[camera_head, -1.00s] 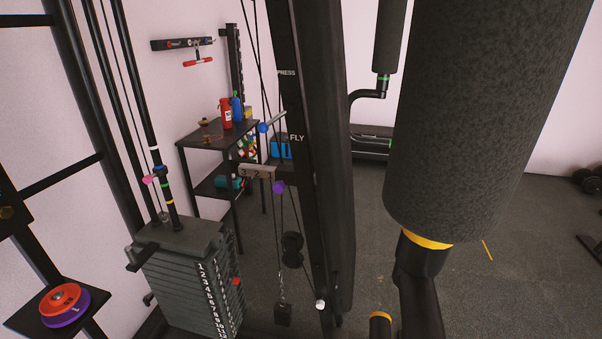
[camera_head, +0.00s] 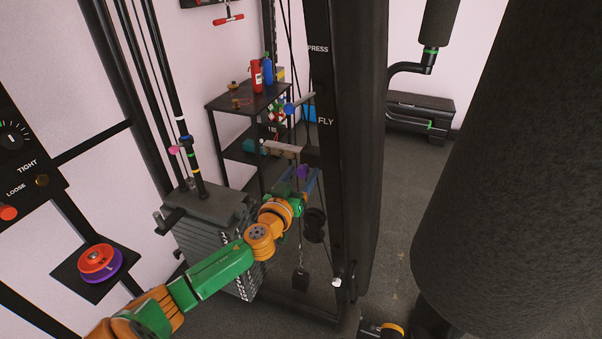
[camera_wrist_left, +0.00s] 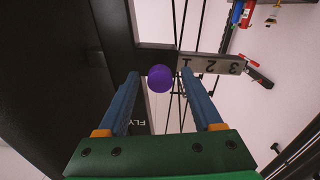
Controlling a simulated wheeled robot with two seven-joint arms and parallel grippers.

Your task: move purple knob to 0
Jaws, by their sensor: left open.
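The purple knob (camera_head: 302,171) sits on the machine by the black upright marked FLY. In the left wrist view the round purple knob (camera_wrist_left: 159,79) shows between the two blue fingertips, apart from both. A pale scale plate (camera_wrist_left: 212,64) with the numbers 1, 2 and 3 is beside it; the knob is just past the 1 end. No 0 is legible. The plate (camera_head: 283,150) also shows in the head view. My left gripper (camera_head: 309,179) is open and empty, its fingers pointing at the knob. My right gripper is not in view.
Black cables run close to the knob. A numbered weight stack (camera_head: 215,240) stands left, under my left arm. A blue knob (camera_head: 289,109) is above the scale plate. A large dark pad (camera_head: 510,170) fills the right side.

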